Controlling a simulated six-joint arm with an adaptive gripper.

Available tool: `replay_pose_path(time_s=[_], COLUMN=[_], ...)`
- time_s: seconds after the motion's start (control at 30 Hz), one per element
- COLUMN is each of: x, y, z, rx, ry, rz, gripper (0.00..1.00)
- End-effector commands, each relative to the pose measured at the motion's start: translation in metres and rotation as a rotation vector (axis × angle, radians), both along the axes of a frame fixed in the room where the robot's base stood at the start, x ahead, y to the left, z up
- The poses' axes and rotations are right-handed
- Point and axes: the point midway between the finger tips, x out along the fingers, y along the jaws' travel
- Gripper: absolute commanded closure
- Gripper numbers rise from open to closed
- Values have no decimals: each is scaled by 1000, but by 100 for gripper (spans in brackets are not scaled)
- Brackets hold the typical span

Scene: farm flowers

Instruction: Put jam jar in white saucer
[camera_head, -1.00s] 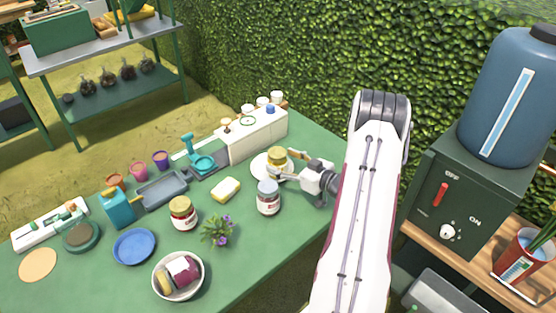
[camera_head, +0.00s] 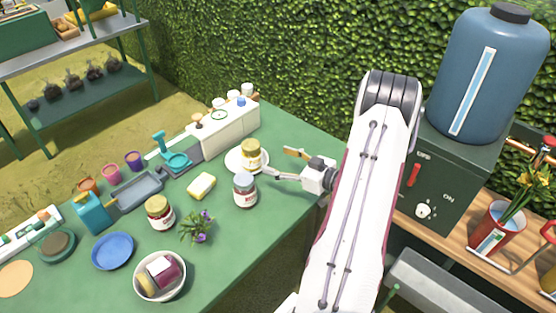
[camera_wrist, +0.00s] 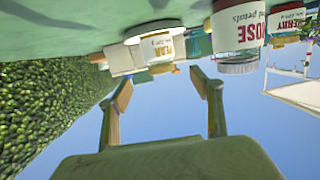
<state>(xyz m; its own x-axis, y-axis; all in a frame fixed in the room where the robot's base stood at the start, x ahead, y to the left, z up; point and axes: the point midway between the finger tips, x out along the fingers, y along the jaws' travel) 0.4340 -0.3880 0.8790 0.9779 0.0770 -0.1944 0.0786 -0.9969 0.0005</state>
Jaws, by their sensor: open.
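The pear jam jar (camera_head: 251,148), with a yellow lid, stands upright on the white saucer (camera_head: 232,162) towards the far right of the green table. In the wrist view, which is upside down, the pear jar (camera_wrist: 164,50) and the saucer (camera_wrist: 150,33) lie beyond the fingertips. My gripper (camera_head: 280,162) is open and empty, to the right of the jar and apart from it. Its two fingers also show in the wrist view (camera_wrist: 161,82). A rose-petal jar (camera_head: 245,191) with a grey-blue lid stands just in front of the saucer. A red jar (camera_head: 160,213) with a gold lid stands further left.
A sponge (camera_head: 201,186), a purple-flowered plant (camera_head: 197,227), a blue plate (camera_head: 113,251) and a filled white bowl (camera_head: 141,290) are on the table. A white box (camera_head: 228,131) stands behind the saucer. A dark dispenser (camera_head: 450,165) is right of my arm.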

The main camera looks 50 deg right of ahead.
Motion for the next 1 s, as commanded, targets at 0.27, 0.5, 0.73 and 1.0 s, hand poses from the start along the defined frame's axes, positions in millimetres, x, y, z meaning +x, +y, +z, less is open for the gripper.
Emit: replay_pose_path(time_s=[0.27,0.5,0.73,1.0], x=[0,0,7,35], y=[0,0,-1,0], z=[0,0,5,29], rx=[0,0,-23,-119], ry=[0,0,20,113], rz=[0,0,-6,-38], gripper=[35,35,35,35])
